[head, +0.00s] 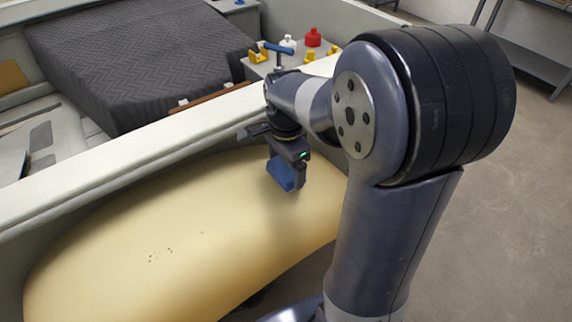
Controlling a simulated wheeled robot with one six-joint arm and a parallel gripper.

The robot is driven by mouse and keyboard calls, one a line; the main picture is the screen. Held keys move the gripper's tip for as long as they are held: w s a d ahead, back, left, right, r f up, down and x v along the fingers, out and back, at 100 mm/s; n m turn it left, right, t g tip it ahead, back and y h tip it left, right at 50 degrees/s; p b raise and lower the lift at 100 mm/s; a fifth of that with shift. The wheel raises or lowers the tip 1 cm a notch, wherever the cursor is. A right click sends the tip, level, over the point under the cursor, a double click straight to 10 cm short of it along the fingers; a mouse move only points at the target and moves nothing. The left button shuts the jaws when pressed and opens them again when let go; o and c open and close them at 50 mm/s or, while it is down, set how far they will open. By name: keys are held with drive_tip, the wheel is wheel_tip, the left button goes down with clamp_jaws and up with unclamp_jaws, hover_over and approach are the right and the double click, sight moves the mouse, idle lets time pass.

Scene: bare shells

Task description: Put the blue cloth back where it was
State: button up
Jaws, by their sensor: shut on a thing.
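The blue cloth (280,173) is a small folded blue piece held at the end of my arm. My gripper (288,178) points down and is shut on it. The cloth hangs over the right part of a cream-yellow curved shell (150,225); I cannot tell whether it touches the surface. The gripper's body hides part of the cloth. A few small dark specks lie on the shell, left of the gripper.
A long pale rail (110,171) runs behind the shell. Beyond it, a pale bench (262,72) holds a red bottle (312,38), a white bottle (288,43), yellow pieces and a blue-topped tool (278,48). A dark quilted cover (130,55) lies left.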

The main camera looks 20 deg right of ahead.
sight(286, 167)
drive_tip(key=shift+f, duration=0.1)
drive_tip(key=o, duration=0.8)
wheel_tip(286, 167, up, 12)
drive_tip(key=shift+r, duration=0.1)
idle(0.4)
